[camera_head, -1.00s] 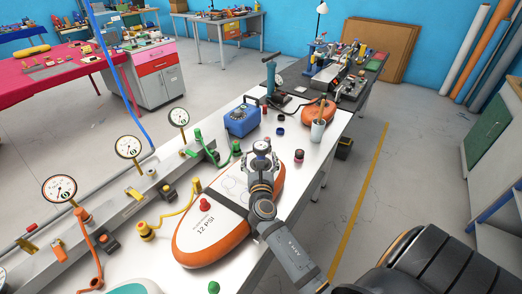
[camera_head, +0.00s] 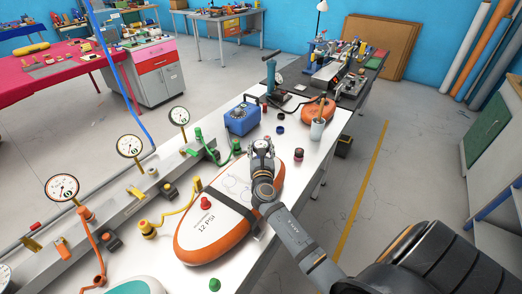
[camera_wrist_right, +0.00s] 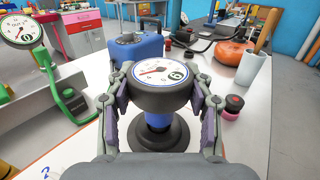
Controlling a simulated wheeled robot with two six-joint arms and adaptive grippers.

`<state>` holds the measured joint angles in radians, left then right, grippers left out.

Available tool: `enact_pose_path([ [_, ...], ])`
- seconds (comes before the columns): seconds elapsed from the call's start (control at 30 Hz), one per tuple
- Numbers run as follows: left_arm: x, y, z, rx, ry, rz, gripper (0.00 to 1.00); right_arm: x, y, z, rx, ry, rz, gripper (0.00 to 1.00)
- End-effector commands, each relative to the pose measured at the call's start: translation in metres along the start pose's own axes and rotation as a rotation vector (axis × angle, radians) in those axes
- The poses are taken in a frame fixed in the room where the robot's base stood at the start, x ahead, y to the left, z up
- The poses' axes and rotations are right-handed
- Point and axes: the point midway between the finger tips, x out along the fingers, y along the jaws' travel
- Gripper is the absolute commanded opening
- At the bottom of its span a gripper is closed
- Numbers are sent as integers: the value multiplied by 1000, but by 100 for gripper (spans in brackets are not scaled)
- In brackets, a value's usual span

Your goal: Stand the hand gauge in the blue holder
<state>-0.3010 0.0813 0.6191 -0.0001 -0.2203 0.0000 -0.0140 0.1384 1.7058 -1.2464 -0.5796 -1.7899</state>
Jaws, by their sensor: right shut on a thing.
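The hand gauge (camera_wrist_right: 161,75), a round dial with a white face and dark rim, is between the fingers of my right gripper (camera_wrist_right: 162,98). The gripper is shut on it, and the dial faces up. In the head view the gauge (camera_head: 262,146) shows small at the gripper's tip above the white table. The blue holder (camera_wrist_right: 158,121), a blue upright tube on a round black base, stands directly below the dial in the wrist view. The dial hides the top of the tube, so I cannot tell whether the gauge's stem is inside. My left gripper is not in view.
A blue box (camera_head: 240,119) stands beyond the gripper. A white and orange inflatable board (camera_head: 222,222) lies nearer. A dark red-topped cap (camera_head: 299,154) and a metal cup (camera_head: 317,129) stand to the right. Gauges on a rail (camera_head: 130,185) line the left.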

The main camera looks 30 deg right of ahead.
Motion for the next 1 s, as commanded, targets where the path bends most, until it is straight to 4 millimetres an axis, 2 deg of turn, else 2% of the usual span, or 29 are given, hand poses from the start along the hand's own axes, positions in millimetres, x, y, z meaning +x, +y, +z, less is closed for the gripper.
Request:
enact_pose_path([
  [0.27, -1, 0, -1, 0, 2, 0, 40, 0, 0, 2, 0, -1, 0, 17],
  [0.47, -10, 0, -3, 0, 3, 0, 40, 0, 0, 25, 2, -5, 0, 17],
  [0.57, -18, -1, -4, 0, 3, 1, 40, 0, 0, 50, 3, -7, 0, 17],
  [0.77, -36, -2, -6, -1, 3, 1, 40, 0, 0, 129, 4, -10, 2, 17],
  [0.9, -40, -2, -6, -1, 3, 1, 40, 0, 1, 182, 5, -9, 3, 17],
  [1.0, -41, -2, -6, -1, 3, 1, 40, 0, 0, 214, 5, -8, 2, 17],
])
